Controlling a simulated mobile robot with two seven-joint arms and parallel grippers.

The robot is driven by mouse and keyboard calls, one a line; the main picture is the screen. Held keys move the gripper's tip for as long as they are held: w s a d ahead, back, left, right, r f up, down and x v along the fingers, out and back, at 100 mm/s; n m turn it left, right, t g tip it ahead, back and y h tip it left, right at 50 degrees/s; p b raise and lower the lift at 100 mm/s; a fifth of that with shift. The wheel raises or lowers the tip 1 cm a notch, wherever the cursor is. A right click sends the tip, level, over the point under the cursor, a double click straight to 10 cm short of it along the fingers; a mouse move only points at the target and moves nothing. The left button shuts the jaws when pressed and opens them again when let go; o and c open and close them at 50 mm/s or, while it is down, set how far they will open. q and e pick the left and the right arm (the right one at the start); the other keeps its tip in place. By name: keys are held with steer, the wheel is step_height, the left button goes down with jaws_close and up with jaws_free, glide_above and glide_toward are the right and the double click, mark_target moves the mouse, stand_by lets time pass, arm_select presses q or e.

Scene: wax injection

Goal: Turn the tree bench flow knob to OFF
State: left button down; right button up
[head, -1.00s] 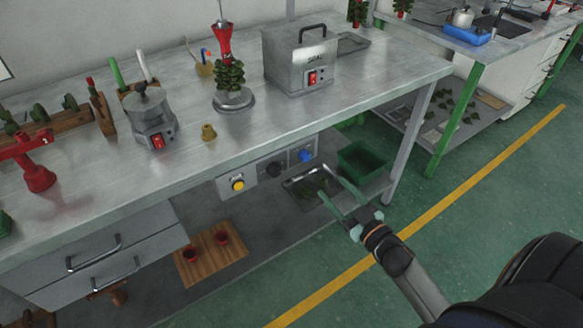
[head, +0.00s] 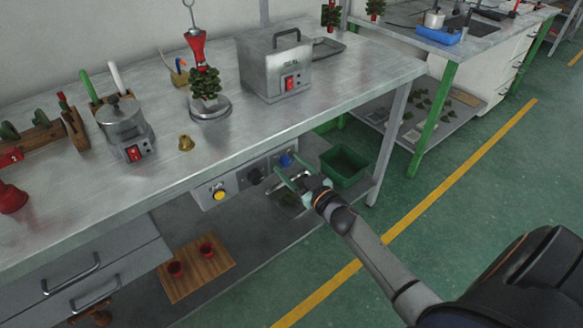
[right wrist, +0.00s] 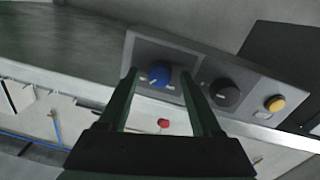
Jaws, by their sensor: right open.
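A grey control panel (head: 237,185) hangs under the bench's front edge. It carries a blue knob (head: 286,159), a black knob (head: 255,176) and a yellow button (head: 220,194). Which knob is the flow knob cannot be read from its label. In the right wrist view the blue knob (right wrist: 160,75) has a pale pointer mark. My right gripper (head: 284,163) is open, its green fingertips close to the blue knob. In the right wrist view the fingertips (right wrist: 159,76) appear on either side of it; contact cannot be told. My left gripper is not in view.
The steel bench top (head: 165,190) overhangs the panel. The green floor at right is clear.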

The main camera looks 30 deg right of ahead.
jaws_close()
stand_by(0.5)
